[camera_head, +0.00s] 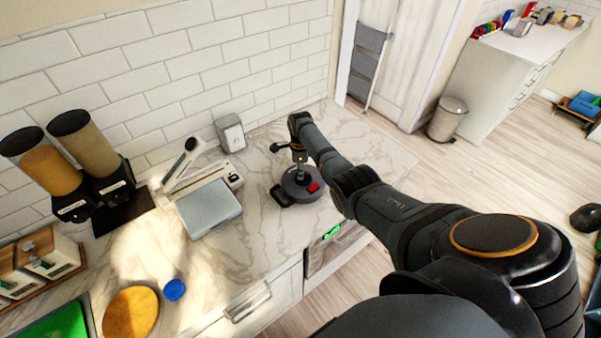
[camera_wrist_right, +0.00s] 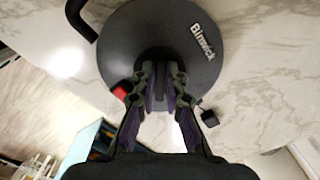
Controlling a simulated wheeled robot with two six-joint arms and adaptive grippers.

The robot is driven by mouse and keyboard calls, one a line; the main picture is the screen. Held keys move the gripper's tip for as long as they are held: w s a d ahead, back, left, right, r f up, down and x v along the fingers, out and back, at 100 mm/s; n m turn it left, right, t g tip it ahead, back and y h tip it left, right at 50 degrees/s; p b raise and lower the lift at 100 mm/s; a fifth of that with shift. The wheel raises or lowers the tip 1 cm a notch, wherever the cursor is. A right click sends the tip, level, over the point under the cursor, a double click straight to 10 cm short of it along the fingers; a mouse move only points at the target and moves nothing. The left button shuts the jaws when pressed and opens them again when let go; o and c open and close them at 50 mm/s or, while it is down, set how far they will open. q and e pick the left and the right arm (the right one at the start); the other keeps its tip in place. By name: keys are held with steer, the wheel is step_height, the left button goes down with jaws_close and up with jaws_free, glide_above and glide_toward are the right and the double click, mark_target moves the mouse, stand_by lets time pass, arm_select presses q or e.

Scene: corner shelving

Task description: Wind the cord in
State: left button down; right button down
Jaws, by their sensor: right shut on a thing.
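A dark round cord reel (camera_head: 303,176) lies on the marble worktop, and its disc with the word "Binwick" fills the top of the right wrist view (camera_wrist_right: 195,58). A black loop handle (camera_head: 281,196) sticks out at its side, and a red part (camera_head: 314,188) shows at its edge. My right gripper (camera_head: 299,162) points down over the reel. In the right wrist view its fingers (camera_wrist_right: 158,82) are shut on a dark knob at the reel's middle, mostly hidden between them. A small black piece (camera_wrist_right: 209,118) lies beside the disc. No cord is clearly visible. My left gripper is out of view.
A grey flat-topped device (camera_head: 209,207) and a small metal box (camera_head: 230,133) stand on the worktop (camera_head: 245,255) left of the reel. Two dispensers (camera_head: 85,143) stand further left. A tiled wall is behind. Worktop right of the reel is clear.

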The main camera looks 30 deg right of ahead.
steer(key=m, duration=0.5)
steer(key=shift+w+d+m, duration=0.2)
steer(key=shift+m, duration=0.1)
steer(key=shift+d+m, duration=0.2)
steer(key=shift+m, duration=2.1)
steer(key=c, duration=1.4)
jaws_free()
steer(key=shift+r, duration=0.1)
step_height(320, 180, up, 12)
